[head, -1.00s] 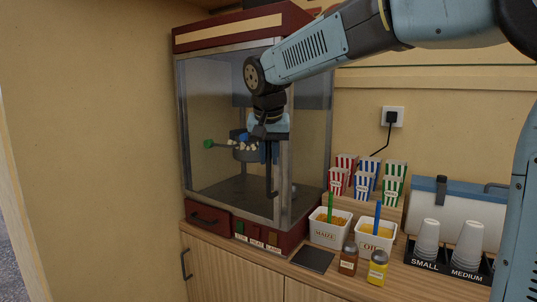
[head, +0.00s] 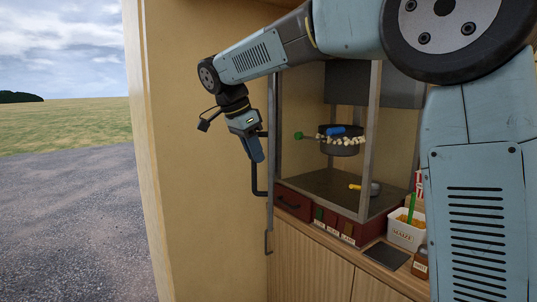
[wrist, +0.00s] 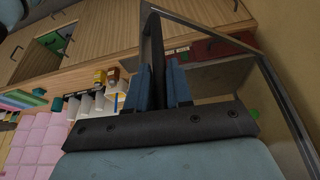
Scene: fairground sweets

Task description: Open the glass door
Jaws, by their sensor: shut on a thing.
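The glass door (head: 271,165) of the popcorn machine is swung wide open to the left. I see it nearly edge-on in the head view, and its grey frame (wrist: 222,31) slants across the wrist view. My gripper (head: 257,157) is shut on the door's dark bar handle (head: 256,190), at its upper part. In the wrist view the handle (wrist: 154,45) runs between the two blue fingers of my gripper (wrist: 161,82). The machine's front is open, showing a kettle (head: 343,150) with popcorn and a yellow-handled scoop (head: 373,187) on its floor.
The tan side wall (head: 200,190) stands close behind and left of the door. A red drawer (head: 292,203) and wooden cupboard doors (head: 310,268) are below the machine. A dark mat (head: 386,256) and a white maize tub (head: 406,234) are at the right on the counter.

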